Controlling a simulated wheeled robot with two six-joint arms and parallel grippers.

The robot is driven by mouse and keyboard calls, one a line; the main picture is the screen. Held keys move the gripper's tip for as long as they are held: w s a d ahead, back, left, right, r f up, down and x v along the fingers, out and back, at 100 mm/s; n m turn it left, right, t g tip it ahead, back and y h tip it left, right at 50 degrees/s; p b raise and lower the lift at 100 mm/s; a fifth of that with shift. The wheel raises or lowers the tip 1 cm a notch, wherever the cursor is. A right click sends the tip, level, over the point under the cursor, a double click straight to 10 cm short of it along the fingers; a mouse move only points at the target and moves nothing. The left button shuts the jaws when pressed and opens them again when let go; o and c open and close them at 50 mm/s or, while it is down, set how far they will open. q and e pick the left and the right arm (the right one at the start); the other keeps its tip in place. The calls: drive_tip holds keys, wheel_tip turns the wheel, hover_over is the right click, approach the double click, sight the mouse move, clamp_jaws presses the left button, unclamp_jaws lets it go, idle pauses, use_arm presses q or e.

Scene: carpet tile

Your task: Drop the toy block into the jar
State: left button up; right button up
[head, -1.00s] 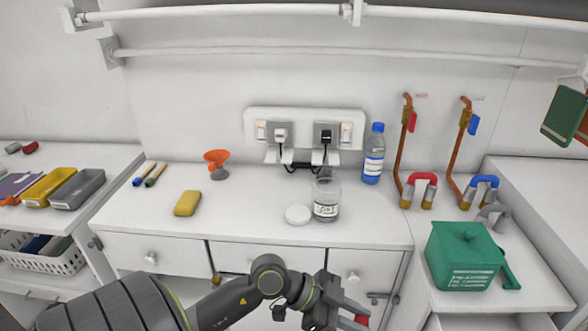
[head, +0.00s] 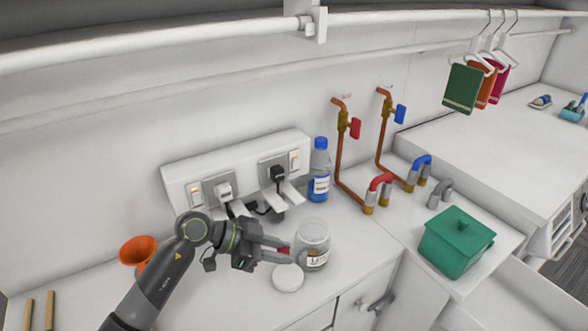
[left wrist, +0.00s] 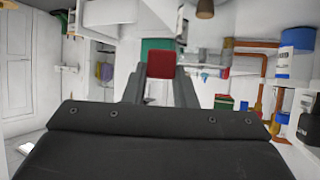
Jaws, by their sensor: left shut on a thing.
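The toy block is red; in the head view only a small part of it (head: 284,251) shows between the fingertips of my left gripper (head: 276,249). In the left wrist view the red block (left wrist: 161,64) sits between the two fingers, and the gripper is shut on it. The clear glass jar (head: 313,240) with a white label stands upright and open on the counter. My left gripper is just left of the jar, with its fingers pointing at it. I cannot tell whether they touch. My right gripper is not in view.
A white round lid (head: 288,278) lies in front of the jar. A blue-capped bottle (head: 319,172) stands behind it. A socket panel with plugs (head: 238,175) is on the wall. An orange funnel (head: 138,250) is at left, a green lidded box (head: 456,241) at right.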

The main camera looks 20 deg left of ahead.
use_arm(q)
drive_tip(key=w+d+r+m+g+p, duration=0.2)
drive_tip(key=w+r+p, duration=0.2)
drive_tip(key=w+r, duration=0.7)
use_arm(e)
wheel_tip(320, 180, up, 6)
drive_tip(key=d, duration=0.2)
use_arm(q)
drive_tip(key=shift+h, duration=0.4)
drive_tip(key=f+b, duration=0.1)
drive_tip(key=b, duration=0.1)
drive_tip(key=s+f+b, duration=0.1)
drive_tip(key=f+b, duration=0.2)
drive_tip(key=b, duration=0.2)
drive_tip(key=shift+s+f, duration=0.15)
drive_tip(key=shift+s, duration=0.15)
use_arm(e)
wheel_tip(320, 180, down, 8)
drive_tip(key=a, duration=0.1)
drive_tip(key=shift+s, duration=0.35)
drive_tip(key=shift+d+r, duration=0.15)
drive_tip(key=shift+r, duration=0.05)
